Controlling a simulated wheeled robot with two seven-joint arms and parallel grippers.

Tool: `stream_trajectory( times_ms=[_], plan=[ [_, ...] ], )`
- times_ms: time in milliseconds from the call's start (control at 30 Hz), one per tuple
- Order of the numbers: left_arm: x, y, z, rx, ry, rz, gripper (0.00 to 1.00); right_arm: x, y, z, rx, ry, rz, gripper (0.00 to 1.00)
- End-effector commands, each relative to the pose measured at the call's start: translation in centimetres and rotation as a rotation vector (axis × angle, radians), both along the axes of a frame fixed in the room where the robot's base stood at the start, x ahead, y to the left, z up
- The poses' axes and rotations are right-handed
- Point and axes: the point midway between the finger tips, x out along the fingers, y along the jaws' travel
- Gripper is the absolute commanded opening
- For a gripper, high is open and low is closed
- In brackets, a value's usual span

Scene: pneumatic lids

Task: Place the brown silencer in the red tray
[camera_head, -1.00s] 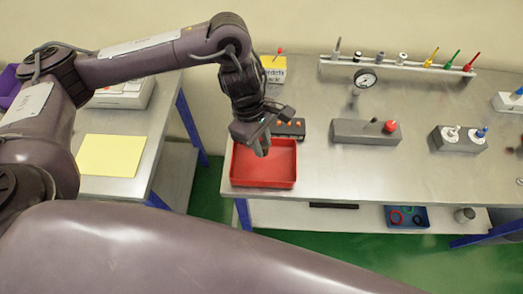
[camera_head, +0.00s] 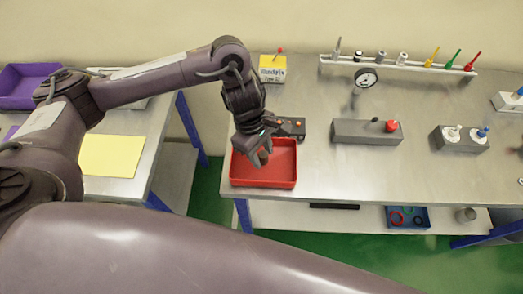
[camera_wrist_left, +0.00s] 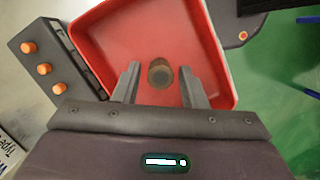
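The brown silencer (camera_wrist_left: 160,73) is a short, dark-ended cylinder. In the left wrist view it lies between my two finger tips with a gap on each side, against the floor of the red tray (camera_wrist_left: 105,30). In the head view the silencer (camera_head: 263,156) shows just below my left gripper (camera_head: 252,149), inside the outline of the red tray (camera_head: 264,184). I cannot tell whether it touches the tray floor. My left gripper (camera_wrist_left: 160,85) is open over the tray. My right gripper is not in view.
A dark box with orange buttons (camera_head: 290,127) stands right behind the tray. A grey block with a red knob (camera_head: 366,132) is farther right. A rack of coloured fittings (camera_head: 397,66) and a gauge (camera_head: 365,77) are at the back. The bench front right of the tray is clear.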

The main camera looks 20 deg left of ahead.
Motion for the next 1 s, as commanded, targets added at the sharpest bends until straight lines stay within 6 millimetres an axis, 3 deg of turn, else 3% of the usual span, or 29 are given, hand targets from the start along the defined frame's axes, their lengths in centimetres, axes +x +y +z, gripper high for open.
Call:
stream_trajectory(
  times_ms=[467, 1000],
  plan=[
    [0.2, 0.2, 1.1, 0.0, -0.004, -0.001, 0.44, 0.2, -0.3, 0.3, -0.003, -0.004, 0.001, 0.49],
    [0.8, 2.4, 9.7, 0.002, -0.005, 0.001, 0.44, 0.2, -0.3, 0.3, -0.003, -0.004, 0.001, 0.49]
  ],
)
